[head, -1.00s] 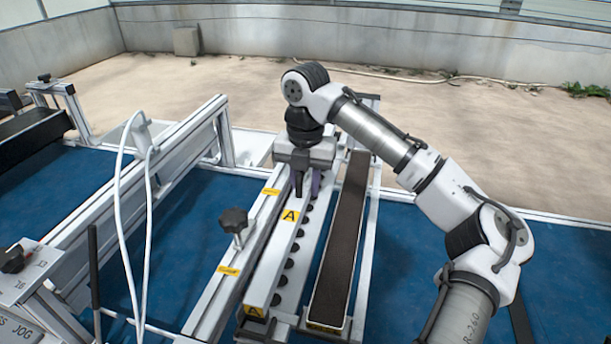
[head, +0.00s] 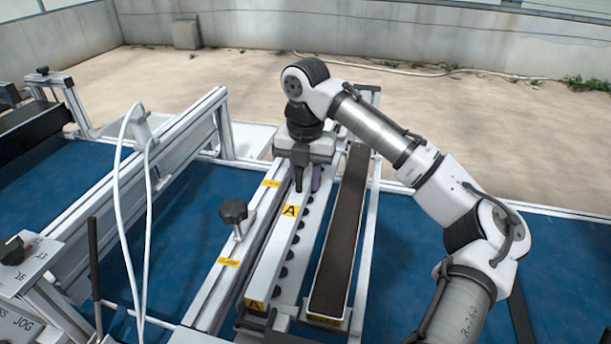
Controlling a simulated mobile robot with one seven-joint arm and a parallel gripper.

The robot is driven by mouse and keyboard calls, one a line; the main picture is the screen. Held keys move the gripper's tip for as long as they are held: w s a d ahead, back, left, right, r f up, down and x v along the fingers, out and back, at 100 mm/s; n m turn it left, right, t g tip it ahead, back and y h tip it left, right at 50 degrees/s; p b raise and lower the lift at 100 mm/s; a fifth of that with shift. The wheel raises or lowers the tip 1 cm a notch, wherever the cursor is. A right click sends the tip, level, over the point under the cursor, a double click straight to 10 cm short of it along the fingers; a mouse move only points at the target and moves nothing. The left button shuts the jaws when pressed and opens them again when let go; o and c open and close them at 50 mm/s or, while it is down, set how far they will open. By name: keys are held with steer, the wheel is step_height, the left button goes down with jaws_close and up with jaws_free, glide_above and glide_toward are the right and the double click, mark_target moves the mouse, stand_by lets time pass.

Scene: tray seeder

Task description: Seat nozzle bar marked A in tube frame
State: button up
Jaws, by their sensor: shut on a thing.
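The nozzle bar marked A (head: 270,262) is a long white bar with a yellow A label on its top and another at its near end. It lies lengthwise, with dark round nozzles along its right side. My gripper (head: 307,182) points down at the far part of the bar and is shut on it; the fingers hide part of the grip. Right beside the bar on the left runs a white rail (head: 207,300) with two yellow labels and a black knob (head: 233,211), which looks like part of the tube frame. I cannot tell whether the bar touches or rests in it.
A dark brown strip in a white tray (head: 341,235) lies close to the right of the bar. A tall aluminium frame (head: 160,160) with a looped white cable stands to the left. A control box (head: 25,265) is at the lower left. The blue surface (head: 410,270) at right is partly clear.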

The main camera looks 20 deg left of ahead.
steer(key=shift+f, duration=0.1)
steer(key=o, duration=1.1)
